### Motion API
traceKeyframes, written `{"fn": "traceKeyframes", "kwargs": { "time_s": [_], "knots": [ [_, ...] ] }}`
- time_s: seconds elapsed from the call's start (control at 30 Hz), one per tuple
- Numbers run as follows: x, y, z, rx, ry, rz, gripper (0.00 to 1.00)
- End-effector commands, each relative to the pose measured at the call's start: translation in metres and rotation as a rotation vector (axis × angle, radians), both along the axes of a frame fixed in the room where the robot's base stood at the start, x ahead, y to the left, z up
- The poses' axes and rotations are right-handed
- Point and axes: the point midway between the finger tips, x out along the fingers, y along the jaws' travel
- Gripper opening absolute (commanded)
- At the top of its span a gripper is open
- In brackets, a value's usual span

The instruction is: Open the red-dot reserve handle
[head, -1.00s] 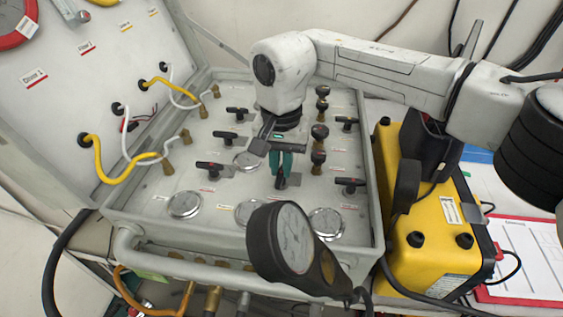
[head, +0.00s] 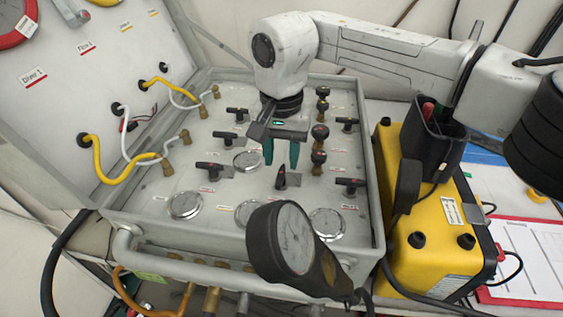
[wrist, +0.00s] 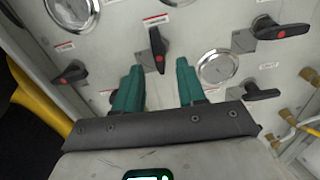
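My gripper (head: 281,158) is open and empty above the panel, its two green fingers apart. A black handle (head: 281,179) stands just beyond the fingertips, near the panel's middle, apart from them. In the wrist view this handle (wrist: 157,45) shows a red dot and lies lengthwise up the picture, between and beyond the fingertips (wrist: 158,68). Other black handles also bear red dots: one at the wrist view's left (wrist: 70,74) and one at upper right (wrist: 280,31). These two lie crosswise. The labels are too small to read.
Round gauges (head: 185,205) line the panel's front. Black knobs (head: 319,132) stand right of my gripper. A hand-held gauge (head: 292,238) rises at the front edge. A yellow case (head: 420,262) stands to the right. Yellow and white hoses (head: 98,160) run to the panel's left side.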

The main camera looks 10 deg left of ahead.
Motion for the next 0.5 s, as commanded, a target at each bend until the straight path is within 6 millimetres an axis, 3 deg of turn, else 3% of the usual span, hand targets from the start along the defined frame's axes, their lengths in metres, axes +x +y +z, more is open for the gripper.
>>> {"fn": "traceKeyframes", "kwargs": {
  "time_s": [0.3,0.5],
  "knots": [
    [0.001,0.0,0.059,0.0,-0.003,-0.001,0.4],
    [0.0,0.0,0.079,0.0,-0.001,0.0,0.4]
  ]
}}
